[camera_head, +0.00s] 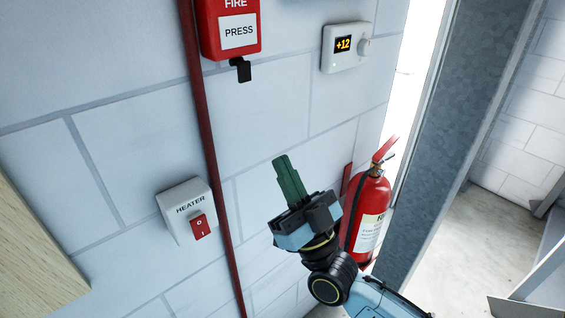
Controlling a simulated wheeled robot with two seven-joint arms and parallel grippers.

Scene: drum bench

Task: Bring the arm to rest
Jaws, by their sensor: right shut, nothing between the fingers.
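My right gripper (285,168) is in the lower middle of the head view, with my right arm coming in from the bottom right. Its dark green fingers are together, shut and empty, and they point up and to the left. It is in front of the white block wall, between the heater switch box (188,210) and the fire extinguisher (369,215). It partly covers the extinguisher's left side. Whether the fingers touch the wall cannot be told, but nothing shows between them. My left gripper is out of view.
A red fire alarm box (229,28) and a thermostat (345,47) reading +12 are on the wall above. A dark red pipe (207,140) runs down the wall. A wooden surface (32,262) is at the lower left. A grey panel (455,130) and open floor (478,240) are at the right.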

